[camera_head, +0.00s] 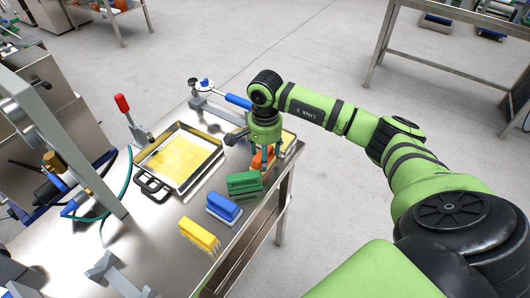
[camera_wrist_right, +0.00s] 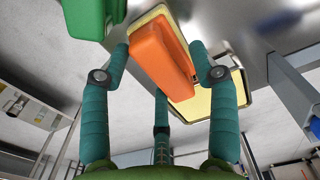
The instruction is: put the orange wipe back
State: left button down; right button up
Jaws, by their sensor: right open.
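The orange wipe (camera_head: 261,161) stands on the steel table (camera_head: 160,240) near its right edge, partly hidden by my right gripper (camera_head: 264,153). In the right wrist view the orange wipe (camera_wrist_right: 160,58) lies between the spread fingers of my right gripper (camera_wrist_right: 160,66), with one finger on either side and a third finger below. The fingers are open; contact with the wipe cannot be told. My left gripper is not in view.
A green wipe (camera_head: 244,182), a blue wipe (camera_head: 223,208) and a yellow wipe (camera_head: 199,235) stand in a row towards the front. A yellow-bottomed tray (camera_head: 214,160) lies to the left. A smaller tray (camera_head: 291,145) is close behind the gripper.

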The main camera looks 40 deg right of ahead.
jog(key=shift+r, duration=0.4)
notch_tip(320, 180, up, 12)
jog(key=b, duration=0.2)
jog(key=shift+f+b, duration=0.25)
jog(key=shift+b, duration=0.1)
